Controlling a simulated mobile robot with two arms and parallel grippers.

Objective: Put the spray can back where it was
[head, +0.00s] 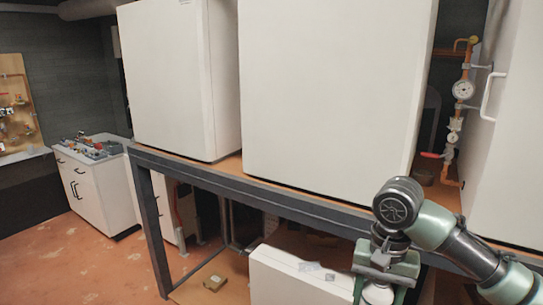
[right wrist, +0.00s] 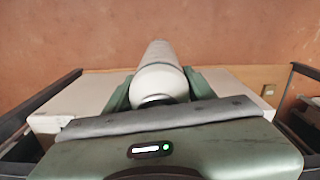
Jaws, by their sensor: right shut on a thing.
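My right gripper (head: 380,284) points down beside the long white box at the lower middle of the head view. It is shut on a white spray can (head: 378,294), of which only a small part shows there. In the right wrist view the spray can (right wrist: 160,78) stretches away from the palm, between the two green fingers of the gripper (right wrist: 160,90). Its far end is seen against the orange-brown floor. My left gripper is not in view.
A white box (head: 285,275) with small grey pieces on top stands under the dark metal frame (head: 290,208). Big white units (head: 335,85) stand above. A drawer cabinet (head: 95,190) stands at the left. Open floor (head: 65,265) lies before it.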

